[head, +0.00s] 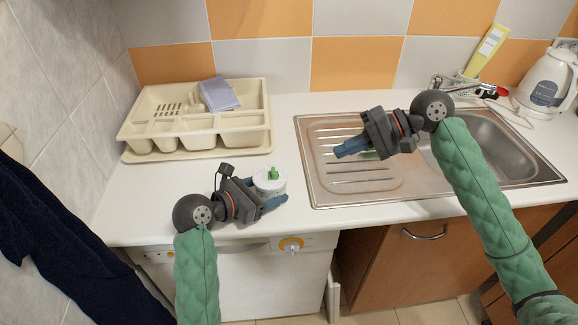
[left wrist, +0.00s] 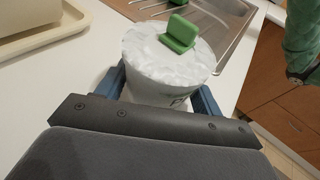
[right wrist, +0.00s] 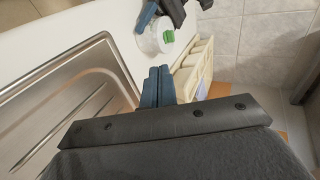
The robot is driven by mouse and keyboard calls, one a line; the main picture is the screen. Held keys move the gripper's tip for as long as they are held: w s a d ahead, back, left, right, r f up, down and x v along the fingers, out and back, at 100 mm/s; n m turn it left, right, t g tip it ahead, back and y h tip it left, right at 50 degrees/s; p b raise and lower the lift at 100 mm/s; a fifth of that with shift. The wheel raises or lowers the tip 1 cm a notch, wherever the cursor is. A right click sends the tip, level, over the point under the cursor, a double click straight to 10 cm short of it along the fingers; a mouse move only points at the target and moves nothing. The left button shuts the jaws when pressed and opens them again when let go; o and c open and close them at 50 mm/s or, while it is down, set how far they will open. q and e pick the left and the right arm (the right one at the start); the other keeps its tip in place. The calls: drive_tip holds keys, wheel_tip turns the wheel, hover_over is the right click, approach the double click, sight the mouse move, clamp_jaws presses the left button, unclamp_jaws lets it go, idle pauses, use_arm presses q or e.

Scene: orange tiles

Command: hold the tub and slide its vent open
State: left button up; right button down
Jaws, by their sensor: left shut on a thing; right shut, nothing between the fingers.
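The white tub (head: 270,186) stands on the counter near its front edge, upright. Its green vent tab (head: 273,173) sticks up from the pale lid. In the left wrist view the tub (left wrist: 160,80) sits between the blue fingers, with the green tab (left wrist: 180,33) on top. My left gripper (head: 276,200) is shut around the tub's sides. My right gripper (head: 340,152) is shut and empty, above the sink's drainboard to the right of the tub. In the right wrist view its fingers (right wrist: 158,86) are together, apart from the tub (right wrist: 160,38).
A beige cutlery tray (head: 199,142) with a blue-grey item stands at the back left. The steel sink (head: 320,190) fills the right of the counter. A white kettle (head: 547,82) and a yellow bottle (head: 487,50) stand behind it. Counter is clear between tray and sink.

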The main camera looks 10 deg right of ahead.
approach(278, 175)
drive_tip(key=x, duration=0.5)
drive_tip(key=shift+a+f, duration=0.1)
drive_tip(key=shift+a, duration=0.75)
